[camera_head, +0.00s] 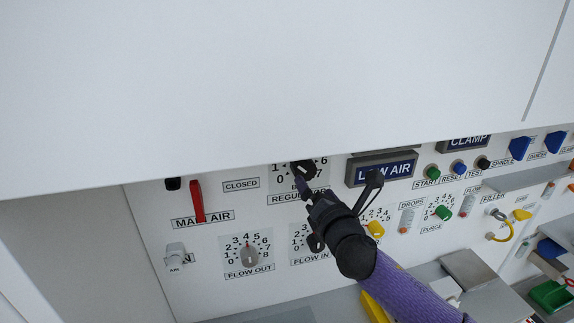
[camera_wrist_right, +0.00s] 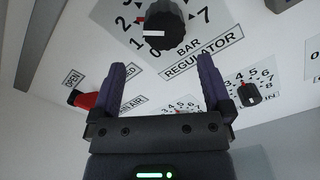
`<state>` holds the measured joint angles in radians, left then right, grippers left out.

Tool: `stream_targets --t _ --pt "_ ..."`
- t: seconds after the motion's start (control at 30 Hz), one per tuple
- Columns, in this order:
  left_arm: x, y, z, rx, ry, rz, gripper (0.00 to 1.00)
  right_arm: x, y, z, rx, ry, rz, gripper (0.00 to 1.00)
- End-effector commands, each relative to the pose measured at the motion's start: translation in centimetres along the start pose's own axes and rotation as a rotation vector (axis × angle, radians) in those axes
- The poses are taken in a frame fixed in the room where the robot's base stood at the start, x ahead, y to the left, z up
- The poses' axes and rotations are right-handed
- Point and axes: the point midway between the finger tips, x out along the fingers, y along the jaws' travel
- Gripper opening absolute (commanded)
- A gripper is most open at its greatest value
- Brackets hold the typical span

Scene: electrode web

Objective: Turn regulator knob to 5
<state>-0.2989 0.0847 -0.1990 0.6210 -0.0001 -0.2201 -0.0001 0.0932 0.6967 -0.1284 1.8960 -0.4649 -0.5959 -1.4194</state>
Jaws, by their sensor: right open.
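The regulator knob (camera_head: 303,167) is black and sits on a numbered dial above the REGULATOR label, partly hidden by my right gripper. In the right wrist view the knob (camera_wrist_right: 166,30) is at the top, with a white mark on its left side toward the 1. A small red mark shows on the dial near the 2. My right gripper (camera_head: 301,184) reaches up to just below the knob in the head view. In the wrist view its two purple fingers (camera_wrist_right: 165,72) are apart with nothing between them, and the knob lies beyond their tips. My left gripper is out of view.
A white cover (camera_head: 250,80) overhangs the panel's top. The red MAIN AIR lever (camera_head: 197,201), FLOW OUT knob (camera_head: 249,253) and black FLOW IN knob (camera_head: 316,242) are nearby. The LOW AIR sign (camera_head: 380,169) is to the right.

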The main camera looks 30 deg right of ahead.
Motion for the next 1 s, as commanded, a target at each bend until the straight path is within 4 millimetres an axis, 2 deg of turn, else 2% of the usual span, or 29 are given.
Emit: stream_targets --t 0.2,0.4,0.57,0.8,0.87,1.0 --pt "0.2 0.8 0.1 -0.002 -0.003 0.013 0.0 5.1 -0.1 -0.1 0.008 -0.001 -0.003 1.0" --pt "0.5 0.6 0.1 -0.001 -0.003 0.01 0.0 8.0 -0.2 -0.2 0.006 0.001 -0.003 1.0" --pt "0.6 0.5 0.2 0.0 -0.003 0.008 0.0 9.0 -0.1 -0.2 0.006 0.003 -0.002 1.0" --pt "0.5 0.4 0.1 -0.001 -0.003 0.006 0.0 9.1 -0.1 -0.2 0.006 0.004 -0.002 1.0" --pt "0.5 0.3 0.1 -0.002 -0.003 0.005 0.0 9.1 -0.1 -0.2 0.006 0.004 -0.002 0.89" --pt "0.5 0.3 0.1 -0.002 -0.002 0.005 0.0 9.0 -0.1 -0.2 0.006 0.004 -0.002 0.6"
